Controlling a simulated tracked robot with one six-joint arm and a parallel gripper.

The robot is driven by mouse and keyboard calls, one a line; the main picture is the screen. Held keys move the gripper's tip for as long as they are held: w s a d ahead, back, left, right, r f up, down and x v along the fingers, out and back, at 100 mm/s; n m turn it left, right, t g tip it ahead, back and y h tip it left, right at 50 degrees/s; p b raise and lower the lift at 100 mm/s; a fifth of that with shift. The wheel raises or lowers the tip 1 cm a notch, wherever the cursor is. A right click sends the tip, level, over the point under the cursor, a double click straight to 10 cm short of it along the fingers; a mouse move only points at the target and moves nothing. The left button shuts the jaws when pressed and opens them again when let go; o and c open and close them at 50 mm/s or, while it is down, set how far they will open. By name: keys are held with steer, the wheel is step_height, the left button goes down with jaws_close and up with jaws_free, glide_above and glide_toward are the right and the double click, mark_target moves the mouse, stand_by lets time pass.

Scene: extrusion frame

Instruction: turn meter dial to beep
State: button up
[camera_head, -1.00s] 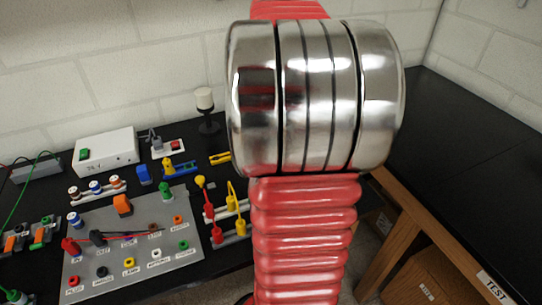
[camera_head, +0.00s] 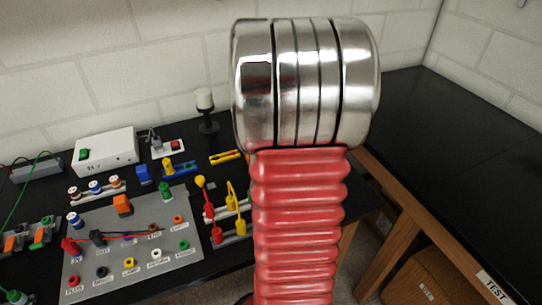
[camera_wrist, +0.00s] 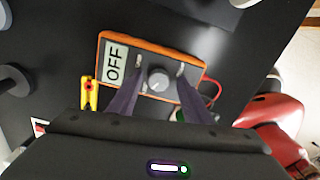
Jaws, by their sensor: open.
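The meter (camera_wrist: 136,60) shows in the wrist view, a dark grey box with an orange rim lying on the black table. Its display (camera_wrist: 114,62) reads OFF. Its round grey dial (camera_wrist: 158,80) is near the middle of the meter's face. My gripper (camera_wrist: 158,88) is open, with its two dark fingers reaching over the meter's face on either side of the dial. I cannot tell whether the fingers touch the dial. In the head view my arm blocks the view, and neither the meter nor my gripper shows there.
In the head view, a grey panel (camera_head: 135,268) with several coloured sockets stands on the black bench. A white box (camera_head: 105,152) and a lamp-like post (camera_head: 205,108) stand behind it. A bench marked TEST (camera_head: 450,150) is at right. A red lead (camera_wrist: 212,90) lies by the meter.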

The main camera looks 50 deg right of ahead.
steer(key=shift+c, duration=0.7)
steer(key=c, duration=0.9)
steer(key=shift+d, duration=0.15)
steer(key=shift+c, duration=0.2)
